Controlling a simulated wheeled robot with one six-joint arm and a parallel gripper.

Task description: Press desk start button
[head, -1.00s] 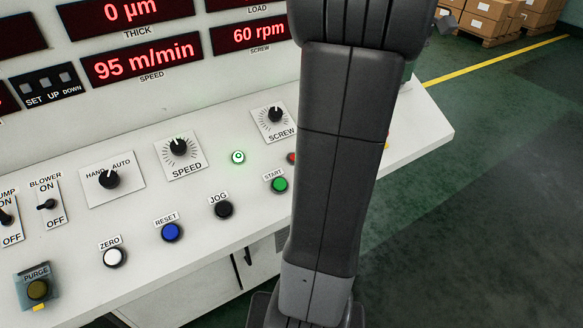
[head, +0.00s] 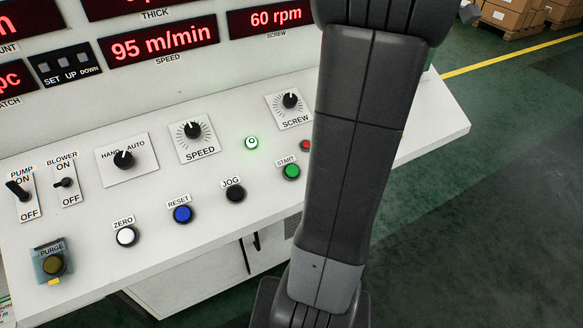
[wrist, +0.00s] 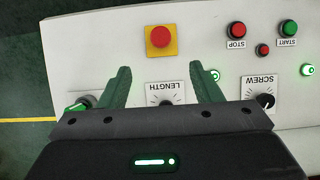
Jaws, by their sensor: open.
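The green START button (head: 291,171) sits on the front part of the white sloping desk (head: 215,240), just left of my arm in the head view. In the wrist view the START button (wrist: 289,28) is at the upper right, beside a red STOP button (wrist: 237,29), with the labels upside down. My gripper (wrist: 160,70) is open and empty over the desk. Its two green fingers are spread around the LENGTH dial (wrist: 166,98), which is partly hidden. The START button lies well to the right of the fingers there. The gripper is out of the head view.
A red mushroom button on a yellow plate (wrist: 162,41) lies ahead of the fingers. The SCREW dial (wrist: 263,100) and a small red button (wrist: 262,50) are near START. JOG (head: 235,190), RESET (head: 183,213) and ZERO (head: 126,236) buttons line the desk front.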

